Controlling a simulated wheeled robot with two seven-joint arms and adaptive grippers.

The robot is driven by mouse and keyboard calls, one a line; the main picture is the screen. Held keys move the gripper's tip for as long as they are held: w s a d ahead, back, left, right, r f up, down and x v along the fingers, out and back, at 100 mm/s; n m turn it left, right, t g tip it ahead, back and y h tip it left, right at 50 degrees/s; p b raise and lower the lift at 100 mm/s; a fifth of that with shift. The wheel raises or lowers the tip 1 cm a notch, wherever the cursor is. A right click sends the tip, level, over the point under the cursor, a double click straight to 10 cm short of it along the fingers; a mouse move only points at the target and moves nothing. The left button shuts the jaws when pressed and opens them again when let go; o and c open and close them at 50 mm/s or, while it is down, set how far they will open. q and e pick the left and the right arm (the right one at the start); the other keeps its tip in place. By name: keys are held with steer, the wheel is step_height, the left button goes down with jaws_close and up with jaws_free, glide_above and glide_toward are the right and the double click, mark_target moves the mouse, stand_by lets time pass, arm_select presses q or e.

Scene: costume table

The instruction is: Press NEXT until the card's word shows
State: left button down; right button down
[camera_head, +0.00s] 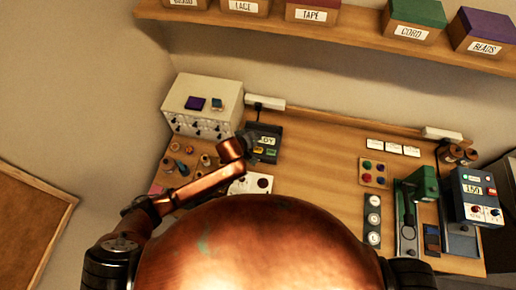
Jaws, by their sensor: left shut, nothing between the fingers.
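A dark device (292,142) with a small display (268,141) stands at the back of the table, left of centre. The letters "DY" show on its display; the left part of the word is hidden behind my left gripper. A yellow button (258,151) and a green button (270,152) sit below the display; their labels are too small to read. My left gripper (250,142) is shut and empty, over the left side of the device. I cannot tell whether it touches it. Three small white cards (393,148) lie at the back right; their words are unreadable.
A cream cabinet (205,97) stands left of the device. Spools (180,165) lie in front of it. A board of coloured buttons (373,173), round dials (373,219), a green press (420,184) and a blue box reading "150" (474,190) stand right. A shelf (340,36) holds labelled boxes above.

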arm_select(q)
steer(key=shift+f, duration=0.15)
steer(key=b, duration=0.8)
glide_above(257, 150)
step_height(257, 150, down, 7)
steer(key=shift+s+r, duration=0.1)
steer(key=shift+s, duration=0.05)
steer(key=shift+f, duration=0.85)
steer(key=shift+f, duration=0.4)
